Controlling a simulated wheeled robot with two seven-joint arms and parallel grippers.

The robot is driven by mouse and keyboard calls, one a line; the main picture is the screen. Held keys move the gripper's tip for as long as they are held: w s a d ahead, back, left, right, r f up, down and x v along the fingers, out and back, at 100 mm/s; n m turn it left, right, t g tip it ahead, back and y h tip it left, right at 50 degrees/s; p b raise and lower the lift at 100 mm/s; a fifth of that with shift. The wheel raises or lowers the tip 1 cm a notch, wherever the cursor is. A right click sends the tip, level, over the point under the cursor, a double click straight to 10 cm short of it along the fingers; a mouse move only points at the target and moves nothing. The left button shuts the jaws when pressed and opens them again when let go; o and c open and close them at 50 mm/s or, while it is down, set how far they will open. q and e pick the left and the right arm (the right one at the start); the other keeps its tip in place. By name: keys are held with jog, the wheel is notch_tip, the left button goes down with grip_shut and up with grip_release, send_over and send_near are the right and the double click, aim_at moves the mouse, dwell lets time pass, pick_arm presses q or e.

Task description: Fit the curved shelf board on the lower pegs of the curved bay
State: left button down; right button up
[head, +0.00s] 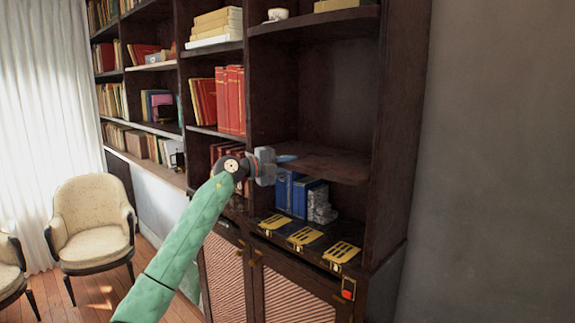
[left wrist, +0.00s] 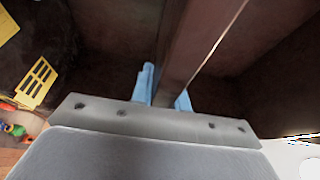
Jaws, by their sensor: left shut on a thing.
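The dark brown curved shelf board (head: 328,163) is inside the curved bay (head: 318,95) at the right end of the bookcase, above the blue books. It looks about level. My left gripper (head: 286,158) is shut on the board's front left edge. In the left wrist view the board (left wrist: 196,45) runs edge-on between the blue fingers of my left gripper (left wrist: 166,93). The lower pegs cannot be made out, and whether the board rests on them I cannot tell. My right gripper is not in view.
Blue books (head: 291,195) and a grey patterned object (head: 320,206) stand below the board. Yellow slotted pieces (head: 306,236) lie along the ledge in front. The bay's right side panel (head: 402,120) is close to the board. A cream armchair (head: 92,222) stands at left.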

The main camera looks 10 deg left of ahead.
pick_arm(q)
jog(key=shift+w+d+r, duration=0.15)
jog(key=shift+w+d, duration=0.7)
jog(key=shift+w, duration=0.2)
dwell(0.4)
jog(key=c, duration=1.3)
grip_release()
jog(key=shift+f, duration=0.25)
jog(key=shift+s+a+f+b, duration=0.1)
jog(key=shift+s+a+b, duration=0.2)
jog(key=shift+a+b, duration=0.3)
jog(key=b+v, duration=0.2)
jog(key=v, duration=0.3)
jog(key=shift+b, duration=0.3)
jog(key=shift+s+a+r+b, duration=0.3)
jog(key=shift+s+a, duration=0.15)
jog(key=shift+a, duration=0.15)
